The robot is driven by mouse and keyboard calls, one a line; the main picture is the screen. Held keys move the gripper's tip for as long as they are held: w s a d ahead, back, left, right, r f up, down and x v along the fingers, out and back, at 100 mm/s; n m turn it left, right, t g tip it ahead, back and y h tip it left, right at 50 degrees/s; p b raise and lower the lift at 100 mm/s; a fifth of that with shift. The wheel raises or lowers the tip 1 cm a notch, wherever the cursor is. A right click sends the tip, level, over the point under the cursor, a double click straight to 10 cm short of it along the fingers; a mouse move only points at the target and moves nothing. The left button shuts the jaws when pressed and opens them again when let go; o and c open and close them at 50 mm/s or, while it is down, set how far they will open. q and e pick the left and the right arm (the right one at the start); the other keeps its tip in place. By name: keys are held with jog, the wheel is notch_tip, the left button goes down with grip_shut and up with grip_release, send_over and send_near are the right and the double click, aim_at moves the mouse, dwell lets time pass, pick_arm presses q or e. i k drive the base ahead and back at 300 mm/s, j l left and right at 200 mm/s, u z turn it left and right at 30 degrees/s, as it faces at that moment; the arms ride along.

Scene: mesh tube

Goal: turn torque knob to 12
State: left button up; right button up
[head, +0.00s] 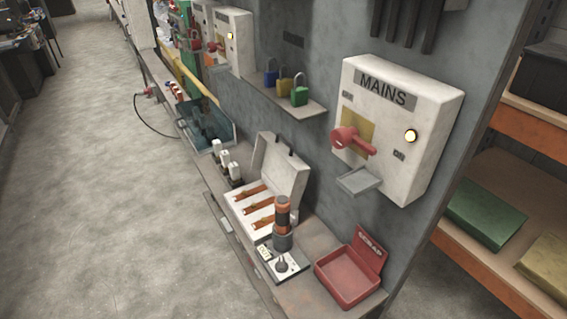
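A small dark base with a light panel (291,260) sits on the narrow bench in front of the white case. A small dark knob (281,266) is on this panel, beside a small pale display or label (264,253). The markings and the knob's setting are too small to read. An orange and black tool (283,214) stands upright in a dark holder (283,239) just behind the knob. Neither of my grippers is in view.
A red scrap bin (347,283) stands right of the panel. An open white case (271,175) holds orange-brown parts. The MAINS box (390,125) with red handle (353,141) hangs above. Padlocks (299,96) stand on a shelf. The floor (110,200) at left is clear.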

aim_at(281, 267)
jog(key=l+u, duration=0.2)
jog(key=l, duration=0.25)
jog(key=k+l+u, duration=0.2)
jog(key=l, duration=0.25)
jog(key=l+u, duration=0.2)
jog(key=l, duration=0.3)
